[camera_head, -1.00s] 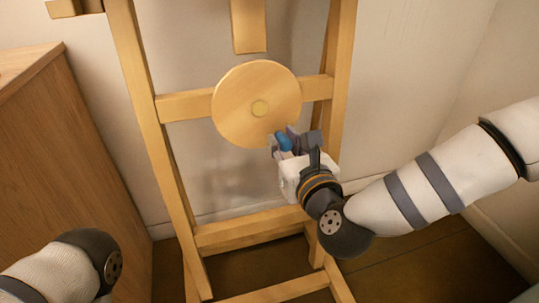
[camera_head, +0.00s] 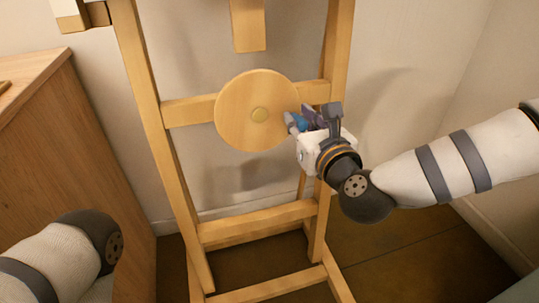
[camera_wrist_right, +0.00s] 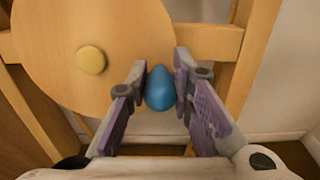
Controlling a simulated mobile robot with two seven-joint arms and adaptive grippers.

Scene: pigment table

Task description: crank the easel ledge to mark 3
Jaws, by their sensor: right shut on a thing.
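The easel (camera_head: 325,160) is a light wooden frame in the head view. A round wooden crank disc (camera_head: 240,95) with a pale centre hub (camera_head: 260,114) sits on its crossbar. My right gripper (camera_head: 297,122) is at the disc's right edge, shut on the blue crank knob (camera_head: 302,122). In the right wrist view the blue, egg-shaped knob (camera_wrist_right: 160,88) sits between the two fingers, in front of the disc (camera_wrist_right: 125,30). A wooden block (camera_head: 248,25) above the disc may belong to the ledge; no marks can be read. My left gripper is out of view; only its arm shows at lower left.
A wooden cabinet (camera_head: 70,170) stands at the left. The wall (camera_head: 420,60) is behind and to the right of the easel. Lower easel rails (camera_head: 258,222) cross below the disc. The floor (camera_head: 385,255) at lower right looks clear.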

